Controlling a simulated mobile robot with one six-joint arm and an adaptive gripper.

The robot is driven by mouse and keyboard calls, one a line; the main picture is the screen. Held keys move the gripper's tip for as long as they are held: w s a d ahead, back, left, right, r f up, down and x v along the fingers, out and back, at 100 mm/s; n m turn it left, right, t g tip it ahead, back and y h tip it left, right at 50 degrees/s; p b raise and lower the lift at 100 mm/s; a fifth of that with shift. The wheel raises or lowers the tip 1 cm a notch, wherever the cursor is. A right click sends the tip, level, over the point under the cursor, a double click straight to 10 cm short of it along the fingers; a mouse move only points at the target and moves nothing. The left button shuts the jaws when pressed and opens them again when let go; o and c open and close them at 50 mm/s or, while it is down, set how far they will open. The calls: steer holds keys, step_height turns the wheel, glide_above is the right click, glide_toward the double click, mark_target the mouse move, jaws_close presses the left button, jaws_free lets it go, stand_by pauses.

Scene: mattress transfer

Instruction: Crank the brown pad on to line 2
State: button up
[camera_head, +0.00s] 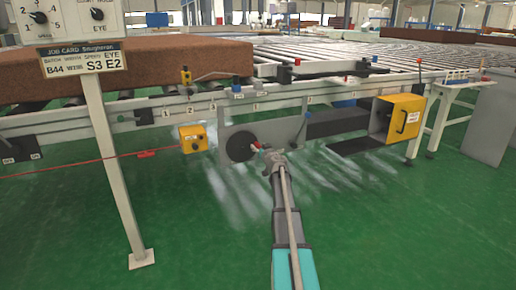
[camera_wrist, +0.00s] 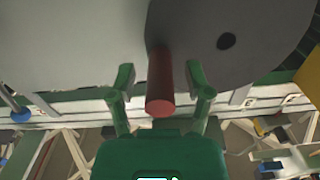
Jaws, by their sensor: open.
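The brown pad (camera_head: 180,57) lies on the roller conveyor at the left, partly hidden behind the sign post. Small numbered tags mark the conveyor's front rail; the tag reading 2 (camera_head: 213,107) is to the right of tag 1 (camera_head: 165,113). A dark crank disc (camera_head: 241,147) with a red handle (camera_head: 256,144) is mounted below the rail. My gripper (camera_head: 268,151) is at the handle. In the wrist view my gripper (camera_wrist: 159,75) is open, with the red handle (camera_wrist: 160,88) between its fingers and visible gaps on both sides. The grey disc (camera_wrist: 265,30) is beyond it.
A yellow control box (camera_head: 193,138) is left of the disc, and a larger yellow box (camera_head: 397,117) is to the right. A red cord (camera_head: 90,161) runs left at low height. A sign post (camera_head: 110,160) stands at the left. The green floor (camera_head: 380,230) at front right is clear.

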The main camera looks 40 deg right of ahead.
steer(key=shift+w, duration=0.15)
jaws_close()
stand_by(0.4)
steer(key=shift+d, duration=0.1)
